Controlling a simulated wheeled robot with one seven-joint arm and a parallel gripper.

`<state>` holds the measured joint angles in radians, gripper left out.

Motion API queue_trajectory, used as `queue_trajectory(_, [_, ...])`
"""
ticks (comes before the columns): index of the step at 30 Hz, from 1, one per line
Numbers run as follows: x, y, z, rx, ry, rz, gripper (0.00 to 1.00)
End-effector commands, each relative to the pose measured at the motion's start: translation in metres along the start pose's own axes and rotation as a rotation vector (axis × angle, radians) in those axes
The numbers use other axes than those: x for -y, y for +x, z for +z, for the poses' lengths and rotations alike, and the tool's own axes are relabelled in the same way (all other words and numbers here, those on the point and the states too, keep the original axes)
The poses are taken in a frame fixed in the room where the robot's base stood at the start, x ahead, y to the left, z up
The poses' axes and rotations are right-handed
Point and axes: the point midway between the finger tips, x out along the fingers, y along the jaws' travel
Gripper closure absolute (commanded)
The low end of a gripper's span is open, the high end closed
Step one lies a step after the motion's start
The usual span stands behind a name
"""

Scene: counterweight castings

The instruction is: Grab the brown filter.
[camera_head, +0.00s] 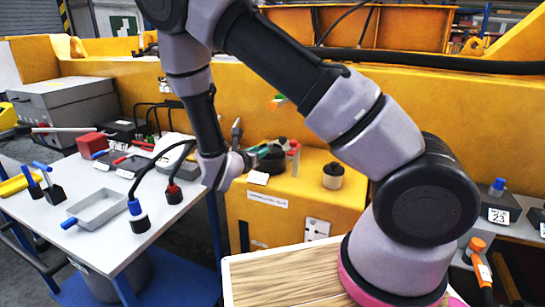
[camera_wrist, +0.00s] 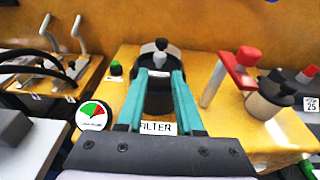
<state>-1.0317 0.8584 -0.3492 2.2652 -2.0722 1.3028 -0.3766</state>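A dark, nearly black canister (camera_wrist: 158,98) with a knob on top stands on the yellow surface, behind a white label reading "FILTER" (camera_wrist: 157,128). Its brown colour is not clear to me. In the head view the dark canister (camera_head: 272,162) is partly hidden by my gripper. My gripper (camera_wrist: 160,74) has two teal fingers spread apart, above and in front of the canister, with its knob showing between the tips; I cannot tell whether they touch it. To the right stands a tan cylinder with a dark lid (camera_wrist: 264,103), also in the head view (camera_head: 333,177).
A red-topped upright piece (camera_wrist: 237,68) stands between the canister and the tan cylinder. A round gauge (camera_wrist: 93,115) and a small green-topped item (camera_wrist: 116,70) are to the left. The grey table (camera_head: 95,245) at left holds trays and tools. A yellow wall rises behind.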

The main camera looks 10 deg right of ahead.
Motion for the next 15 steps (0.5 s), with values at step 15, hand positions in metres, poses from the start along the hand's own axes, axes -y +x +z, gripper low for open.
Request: queue_trajectory(15, [0.001, 0.056, 0.002, -0.001, 0.001, -0.005, 0.65])
